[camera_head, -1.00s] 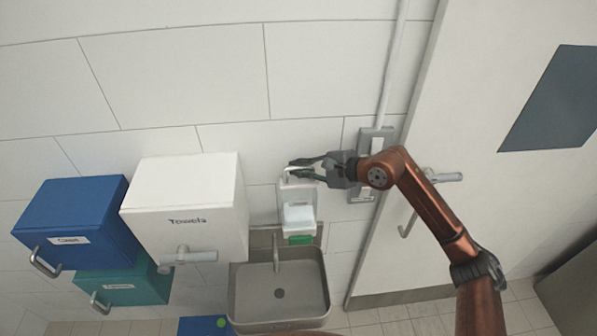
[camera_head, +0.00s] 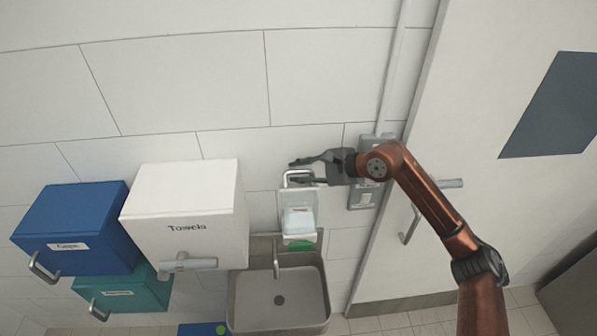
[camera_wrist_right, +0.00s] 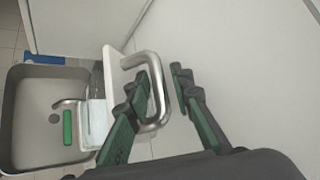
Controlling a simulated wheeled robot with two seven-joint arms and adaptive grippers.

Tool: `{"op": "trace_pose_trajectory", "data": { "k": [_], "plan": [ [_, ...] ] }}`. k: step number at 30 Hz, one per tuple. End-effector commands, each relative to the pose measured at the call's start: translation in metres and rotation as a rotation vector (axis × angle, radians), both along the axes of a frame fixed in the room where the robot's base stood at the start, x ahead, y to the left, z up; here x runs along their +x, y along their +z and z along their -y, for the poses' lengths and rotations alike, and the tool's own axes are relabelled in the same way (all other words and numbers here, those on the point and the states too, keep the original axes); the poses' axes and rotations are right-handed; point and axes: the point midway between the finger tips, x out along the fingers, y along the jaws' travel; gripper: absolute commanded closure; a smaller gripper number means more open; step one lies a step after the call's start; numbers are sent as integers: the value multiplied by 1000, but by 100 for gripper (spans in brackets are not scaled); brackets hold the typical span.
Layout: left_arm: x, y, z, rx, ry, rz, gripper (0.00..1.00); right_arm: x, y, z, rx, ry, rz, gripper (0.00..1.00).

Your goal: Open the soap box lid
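The soap box (camera_head: 299,218) is a pale dispenser on the wall above the sink, with a metal loop handle (camera_head: 298,176) at its top. My right gripper (camera_head: 308,172) is at that handle. In the right wrist view, the handle's bar (camera_wrist_right: 158,88) lies between the two fingers of the right gripper (camera_wrist_right: 164,76). The fingers are apart, with a gap between the bar and the right-hand finger. The handle is fixed to a white plate (camera_wrist_right: 113,62), seen nearly edge-on. Whether the lid is ajar I cannot tell. My left gripper is not in view.
A steel sink (camera_head: 240,300) is below the soap box. A white towels box (camera_head: 185,205) hangs to the left, with blue (camera_head: 75,225) and teal (camera_head: 130,287) boxes beyond. A grey wall fitting (camera_head: 361,195) and a door (camera_head: 470,120) are to the right.

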Motion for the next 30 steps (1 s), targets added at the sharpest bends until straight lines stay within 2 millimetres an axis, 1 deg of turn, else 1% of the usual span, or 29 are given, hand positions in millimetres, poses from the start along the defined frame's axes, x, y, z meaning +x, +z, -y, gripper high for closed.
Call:
{"op": "trace_pose_trajectory", "data": {
  "k": [1, 2, 10, 14, 17, 24, 30],
  "plan": [
    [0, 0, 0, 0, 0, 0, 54, 0, 0, 0, 0, 0, 0, 74],
    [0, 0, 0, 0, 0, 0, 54, 0, 0, 0, 0, 1, -1, 72],
    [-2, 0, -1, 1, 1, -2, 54, -1, 0, 0, 0, 1, -1, 72],
    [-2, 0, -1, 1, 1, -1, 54, -5, 4, 7, -1, -1, 0, 72],
    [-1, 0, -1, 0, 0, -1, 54, -12, 12, 19, -2, -2, 1, 72],
    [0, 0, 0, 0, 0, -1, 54, -36, 38, 55, -2, -3, 1, 72],
    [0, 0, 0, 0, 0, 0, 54, -52, 54, 77, -3, -2, -1, 72]
  ]
}}
